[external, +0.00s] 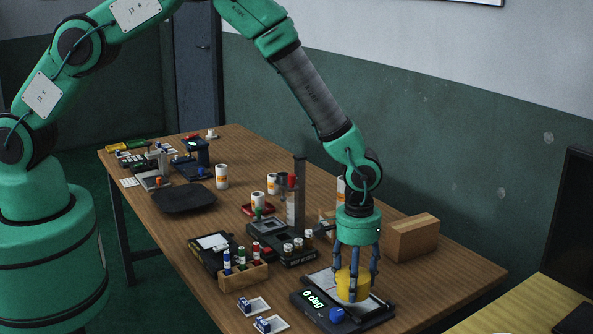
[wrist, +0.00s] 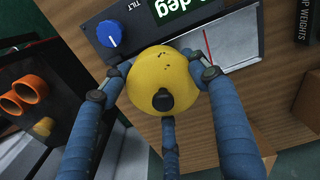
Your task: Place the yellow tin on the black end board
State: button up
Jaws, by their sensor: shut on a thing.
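The yellow tin (external: 351,287) is between the blue fingers of my gripper (external: 356,275), which is shut on it. In the wrist view the tin (wrist: 160,70) shows its round yellow lid with a black knob, and the fingers of my gripper (wrist: 162,88) surround it. The tin is over the tilt device (external: 318,313), which has a "0 deg" display and a blue knob. I cannot tell whether the tin touches its plate. A flat black board (external: 185,199) lies bare on the left part of the table; I cannot tell for sure that it is the end board.
A wooden rack of small bottles (external: 243,275) and a black device with a dark post (external: 300,200) stand left of my gripper. A cardboard-coloured box (external: 412,240) stands to the right. Several white canisters stand farther back. The right front table surface (external: 455,285) is clear.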

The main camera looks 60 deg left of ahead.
jog(key=shift+r, duration=0.15)
dwell(0.3)
notch_tip(320, 180, up, 21)
jog(key=a+n, duration=0.2)
jog(key=a, duration=0.8)
jog(key=w+a+r+n+b, duration=0.1)
jog(key=a+n, duration=0.1)
jog(key=a, duration=0.8)
jog(key=w+a+n, duration=0.1)
jog(key=a+n, duration=0.1)
jog(key=a, duration=0.8)
jog(key=shift+r, duration=0.2)
jog(key=s+a+n+b, duration=0.1)
jog(key=s+a+n, duration=0.45)
jog(key=a, duration=0.85)
jog(key=s+a+n+b, duration=0.1)
jog(key=s+a+n, duration=0.1)
jog(key=s+a, duration=0.85)
jog(key=s+a+f+n, duration=0.1)
jog(key=s+a+n, duration=0.4)
jog(key=s+a, duration=0.8)
notch_tip(320, 180, down, 18)
jog(key=shift+w+a+f+b, duration=0.15)
jog(key=shift+w+a+b, duration=0.2)
jog(key=shift+w+b, duration=0.1)
jog(key=shift+w+a, duration=0.1)
